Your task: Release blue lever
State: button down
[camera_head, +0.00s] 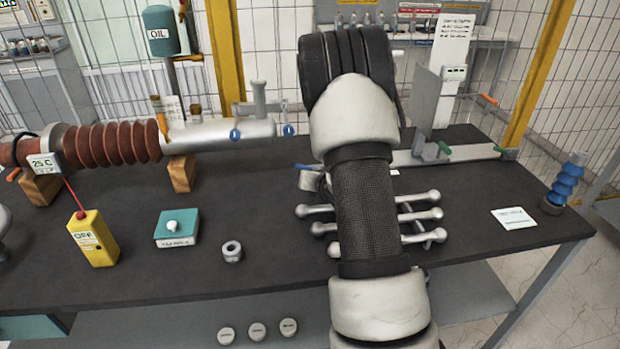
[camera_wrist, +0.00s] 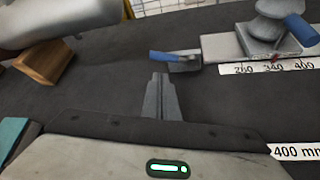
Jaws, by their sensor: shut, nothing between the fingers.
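A blue lever (camera_wrist: 172,57) sticks out to the left from a small grey block at the left end of the scaled rail in the wrist view. Its blue tip (camera_head: 304,167) shows just left of my arm in the head view. A second blue handle (camera_wrist: 302,30) sits at the right edge of the wrist view, beside a grey fixture (camera_wrist: 268,35). My gripper (camera_wrist: 160,78) is shut and empty. In the picture its tips lie just below the first lever with a small gap; the depth between them is unclear. My arm hides the gripper in the head view.
The rail (camera_head: 405,158) carries an upright grey plate (camera_head: 428,100) and green levers. Metal rods (camera_head: 420,215) lie under my arm. A brown ribbed bushing (camera_head: 110,144) rests on wooden blocks at left. The dark tabletop near the nut (camera_head: 232,251) is mostly free.

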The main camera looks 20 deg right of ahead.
jog(key=x, duration=0.6)
jog(key=shift+w+d+f, duration=0.1)
jog(key=shift+w+f, duration=0.05)
jog(key=shift+w, duration=0.15)
jog(key=shift+d+r+m+y+b, duration=0.2)
jog(key=shift+r+m+y+b, duration=0.1)
jog(key=shift+r+m+b, duration=0.25)
jog(key=m+y+b, duration=0.1)
jog(key=b, duration=0.1)
jog(key=d+r+m+t+y+b, duration=0.1)
jog(key=shift+s+t+b, duration=0.2)
jog(key=shift+t+b, duration=0.1)
jog(key=shift+b, duration=0.1)
jog(key=m+b, duration=0.1)
jog(key=b, duration=0.1)
jog(key=d+r+m+t+y+b, duration=0.1)
jog(key=shift+s+d+r+m+b, duration=0.15)
jog(key=shift+s+m+b, duration=0.1)
jog(key=shift+b, duration=0.15)
jog(key=m+b, duration=0.1)
jog(key=d+m+t+y+b, duration=0.1)
jog(key=b, duration=0.1)
jog(key=shift+s+d+r+t, duration=0.1)
jog(key=shift+d+r+t, duration=0.05)
jog(key=shift+r+t, duration=0.2)
jog(key=shift+s+d+r+b, duration=0.25)
jog(key=shift+d+b, duration=0.3)
jog(key=shift+b, duration=0.55)
jog(key=shift+d+r, duration=0.1)
jog(key=shift+r, duration=0.05)
